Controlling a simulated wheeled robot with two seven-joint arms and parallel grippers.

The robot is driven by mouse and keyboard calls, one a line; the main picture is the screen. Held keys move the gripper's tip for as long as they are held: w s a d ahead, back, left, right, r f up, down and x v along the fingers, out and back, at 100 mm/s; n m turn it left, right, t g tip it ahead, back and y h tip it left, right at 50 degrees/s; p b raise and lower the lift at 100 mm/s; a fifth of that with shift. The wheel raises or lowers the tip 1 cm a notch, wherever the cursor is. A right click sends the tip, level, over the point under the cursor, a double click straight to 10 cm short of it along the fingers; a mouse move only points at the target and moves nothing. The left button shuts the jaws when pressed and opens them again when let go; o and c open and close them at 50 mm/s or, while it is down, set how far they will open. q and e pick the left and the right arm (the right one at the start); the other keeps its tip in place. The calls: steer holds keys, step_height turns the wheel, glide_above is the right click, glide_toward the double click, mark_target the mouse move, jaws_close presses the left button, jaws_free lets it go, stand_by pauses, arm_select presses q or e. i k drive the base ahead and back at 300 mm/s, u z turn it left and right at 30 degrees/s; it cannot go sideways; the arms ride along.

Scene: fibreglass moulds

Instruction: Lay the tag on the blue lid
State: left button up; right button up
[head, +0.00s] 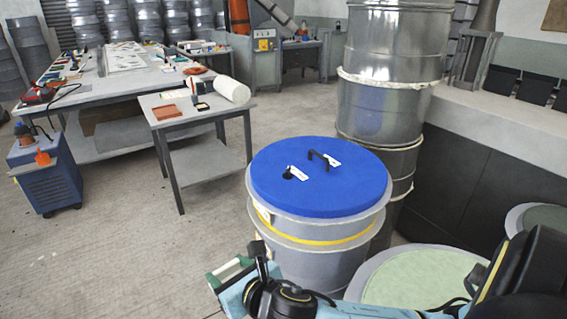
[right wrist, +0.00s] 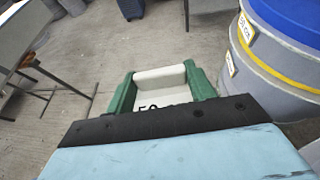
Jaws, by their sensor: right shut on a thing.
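The blue lid (head: 300,195) lies flat on top of a grey drum (head: 305,262), right of centre in the head view. It has a black handle, a black knob and two small white labels on its top. My right gripper (head: 230,277) has green fingers and is left of the drum, clear of the lid. In the right wrist view the fingers (right wrist: 160,88) are shut on a white tag (right wrist: 158,99) with black print, partly hidden behind the dark mount. The lid's edge (right wrist: 292,18) shows at upper right there. My left gripper is not in view.
A tall metal drum stack (head: 385,115) stands just behind the lid. A pale green-topped drum (head: 420,280) is at the lower right. A small grey table (head: 172,98) and a blue cart (head: 50,172) stand to the left. The floor between them is clear.

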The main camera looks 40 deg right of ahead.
mark_target(346, 184)
steer(key=z, duration=0.35)
steer(key=i, duration=1.3)
steer(key=z, duration=0.9)
